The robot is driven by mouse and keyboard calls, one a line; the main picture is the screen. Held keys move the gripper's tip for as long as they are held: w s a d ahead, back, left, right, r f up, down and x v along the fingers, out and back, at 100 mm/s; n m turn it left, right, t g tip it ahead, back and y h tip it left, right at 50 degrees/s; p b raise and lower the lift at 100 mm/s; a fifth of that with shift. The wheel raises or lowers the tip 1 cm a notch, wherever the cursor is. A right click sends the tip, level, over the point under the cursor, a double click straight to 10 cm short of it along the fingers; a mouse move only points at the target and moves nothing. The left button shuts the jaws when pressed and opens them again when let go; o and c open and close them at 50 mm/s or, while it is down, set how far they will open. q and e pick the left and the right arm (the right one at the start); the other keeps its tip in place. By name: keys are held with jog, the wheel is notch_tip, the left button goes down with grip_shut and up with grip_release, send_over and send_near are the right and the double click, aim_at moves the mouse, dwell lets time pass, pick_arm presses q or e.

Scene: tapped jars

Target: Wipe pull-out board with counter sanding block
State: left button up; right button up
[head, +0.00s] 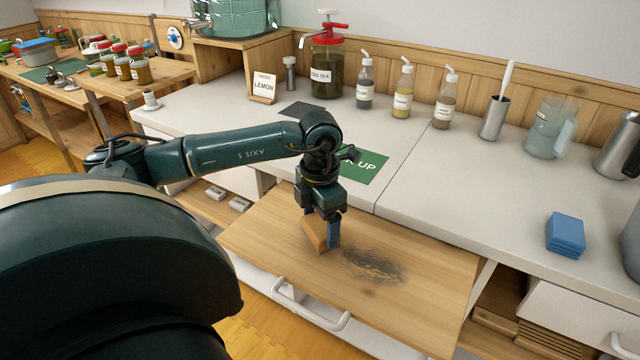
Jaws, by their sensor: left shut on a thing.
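The pull-out board (424,292) is a light wooden board extended from under the white counter. A dark, smudged patch (372,265) lies on its middle. My left gripper (325,238) points down over the board, just left of the dark patch. It is shut on a tan-orange block (313,234), which looks like the sanding block. The block is tilted and is at or very near the board's surface; I cannot tell if it touches. The gripper's fingers hide part of the block. My right gripper is not in view.
An open drawer (215,203) sits left of the board. The board's right part is clear.

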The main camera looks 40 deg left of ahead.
pick_arm(q)
jog(key=shift+f+b, duration=0.7)
jog(key=shift+f, duration=0.2)
dwell(0.8)
jog(key=shift+w+d+p, duration=0.1)
jog(key=shift+w+d, duration=0.1)
jog(key=shift+d, duration=0.65)
jog(key=shift+w+d+p, duration=0.15)
jog(key=shift+w+d, duration=0.05)
jog(key=shift+d, duration=0.6)
jog(key=shift+w+d+p, duration=0.1)
jog(key=shift+w+d, duration=0.1)
jog(key=shift+d, duration=0.65)
jog(key=shift+w+d, duration=0.2)
jog(key=shift+d, duration=0.45)
jog(key=shift+w+d, duration=0.15)
jog(key=shift+d, duration=0.5)
jog(key=shift+w+d, duration=0.25)
jog(key=shift+d, duration=0.9)
